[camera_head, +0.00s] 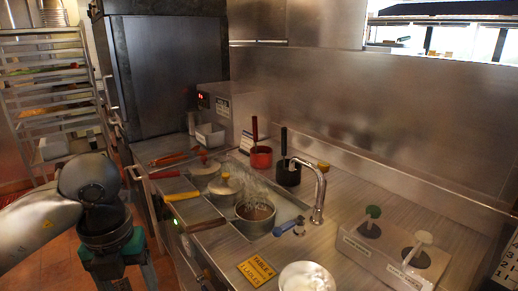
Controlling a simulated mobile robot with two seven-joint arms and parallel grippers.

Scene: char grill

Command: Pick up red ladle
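A red ladle (261,158) with a round red cup stands at the back of the steel counter, its dark and red handle (254,130) pointing up. A black ladle (288,174) with an upright dark handle stands just to its right. My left gripper (124,278) hangs at the bottom left, in front of the counter and well away from the red ladle. Its two fingers look spread with nothing between them; their tips are near or past the picture's bottom edge. My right gripper is not in view.
Pots with long handles (256,212) sit in the counter wells, one steaming. A curved tap (320,190) rises right of the ladles. A yellow sign (257,270), a white bowl (306,278) and a pump dispenser box (388,250) lie nearer. A tray rack (50,95) stands left.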

